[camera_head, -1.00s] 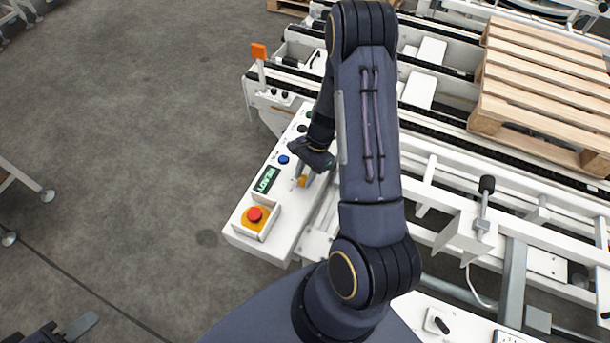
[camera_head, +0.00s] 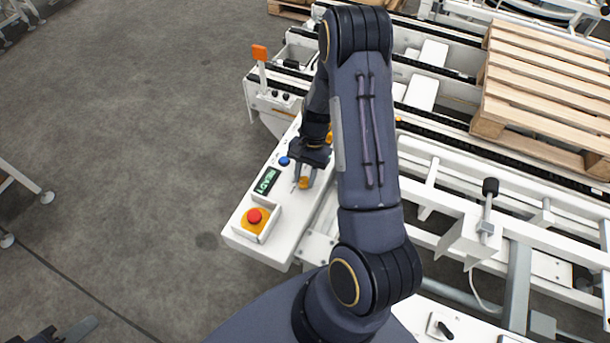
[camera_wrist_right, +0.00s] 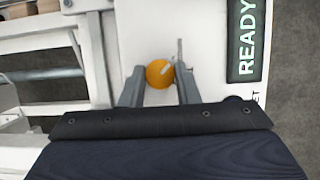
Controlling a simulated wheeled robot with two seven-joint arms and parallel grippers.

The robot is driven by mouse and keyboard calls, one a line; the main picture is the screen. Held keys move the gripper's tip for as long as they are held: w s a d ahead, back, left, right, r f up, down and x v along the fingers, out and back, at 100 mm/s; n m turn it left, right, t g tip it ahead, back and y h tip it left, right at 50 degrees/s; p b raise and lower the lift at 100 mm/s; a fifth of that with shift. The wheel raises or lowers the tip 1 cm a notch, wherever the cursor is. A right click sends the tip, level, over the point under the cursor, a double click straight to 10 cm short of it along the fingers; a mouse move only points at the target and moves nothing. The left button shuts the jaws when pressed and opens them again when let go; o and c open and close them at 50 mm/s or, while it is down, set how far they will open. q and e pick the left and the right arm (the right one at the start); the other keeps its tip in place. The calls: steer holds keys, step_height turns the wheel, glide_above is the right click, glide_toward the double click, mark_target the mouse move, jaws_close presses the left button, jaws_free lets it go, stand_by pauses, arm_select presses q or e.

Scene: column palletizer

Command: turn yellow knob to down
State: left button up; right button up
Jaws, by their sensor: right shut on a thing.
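The yellow knob (camera_wrist_right: 159,73) sits on the white control panel (camera_head: 272,222). In the right wrist view it lies between the two fingers of my right gripper (camera_wrist_right: 160,85), and a pale mark on it points toward the upper right. In the head view the knob (camera_head: 304,182) shows just below my right gripper (camera_head: 305,177), partly hidden by the fingers. The right gripper is shut on the knob. At the bottom left corner of the head view a dark gripper part (camera_head: 75,333), likely my left gripper, is cut off by the edge.
The panel also holds a green READY display (camera_head: 266,181), a blue button (camera_head: 284,161) and a red emergency stop (camera_head: 254,216) in a raised guard. White conveyor frames lie to the right, with a wooden pallet (camera_head: 545,85).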

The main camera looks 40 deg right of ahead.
steer(key=o, duration=1)
steer(key=shift+c, duration=0.2)
steer(key=v, duration=0.8)
steer(key=shift+b, duration=0.45)
